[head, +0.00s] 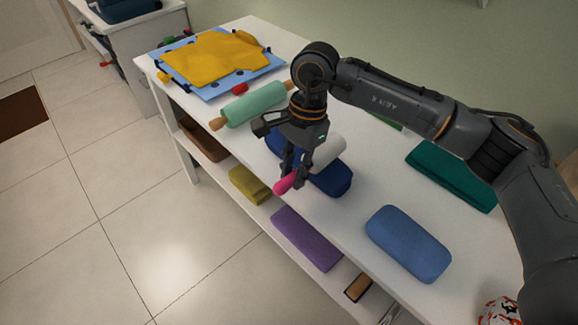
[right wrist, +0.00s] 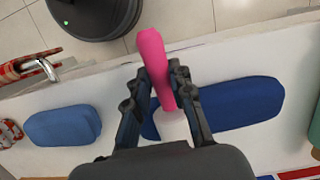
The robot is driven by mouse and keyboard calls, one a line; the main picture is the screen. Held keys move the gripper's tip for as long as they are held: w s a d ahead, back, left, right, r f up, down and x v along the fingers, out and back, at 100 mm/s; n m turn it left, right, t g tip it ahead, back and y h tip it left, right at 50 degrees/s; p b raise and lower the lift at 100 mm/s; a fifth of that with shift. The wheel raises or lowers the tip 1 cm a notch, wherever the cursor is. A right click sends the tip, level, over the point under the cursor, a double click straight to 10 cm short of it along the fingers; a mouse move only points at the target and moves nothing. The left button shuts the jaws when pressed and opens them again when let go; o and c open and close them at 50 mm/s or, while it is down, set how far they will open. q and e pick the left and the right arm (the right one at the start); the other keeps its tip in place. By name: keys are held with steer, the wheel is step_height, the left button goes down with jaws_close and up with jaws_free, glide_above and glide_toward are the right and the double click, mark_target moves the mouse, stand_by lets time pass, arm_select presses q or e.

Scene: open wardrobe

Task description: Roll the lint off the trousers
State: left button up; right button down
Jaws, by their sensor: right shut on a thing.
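The lint roller has a pink handle (head: 285,183) and a white roll (head: 328,151). My right gripper (head: 293,178) is shut on the pink handle, which also shows between its fingers in the right wrist view (right wrist: 155,65). A long dark blue item (head: 331,181), which looks like the folded trousers, lies on the white bench under the roller and is partly hidden by my gripper. It also shows in the right wrist view (right wrist: 240,102). I cannot tell whether the roll touches it. My left gripper is not in view.
A light blue padded block (head: 408,243) and a folded green cloth (head: 452,174) lie on the white bench (head: 375,185). Farther back are a green rolling pin (head: 254,105) and a yellow garment (head: 214,58) on a blue board. A lower shelf holds a purple cloth (head: 306,238).

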steer(key=shift+s+d, duration=0.5)
steer(key=shift+s, duration=0.1)
steer(key=shift+s+d, duration=0.35)
steer(key=shift+d, duration=0.05)
steer(key=shift+s+d+b, duration=0.35)
steer(key=shift+s+d, duration=0.1)
steer(key=shift+s, duration=0.05)
steer(key=shift+a, duration=0.1)
